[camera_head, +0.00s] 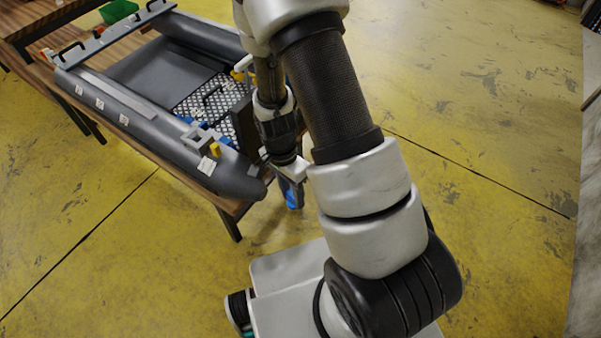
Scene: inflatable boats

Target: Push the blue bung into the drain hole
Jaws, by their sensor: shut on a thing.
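My gripper (289,182) hangs past the near end of a grey inflatable boat (135,108), just right of its near tube tip. It is shut on a small blue piece, which looks like the blue bung (292,198), held in the air over the yellow floor. My wrist and the fingers partly hide it, so its exact tilt cannot be told. The dark upright board (243,125) across the boat's near end stands left of and behind my gripper. The drain hole cannot be seen; my arm covers part of that end.
The boat rests on a wooden table (228,206). A white and blue bracket with yellow knobs (203,138) sits on the near tube. A patterned mat (205,98) lies inside the boat. A green bin (118,11) stands at the back. The yellow floor around is clear.

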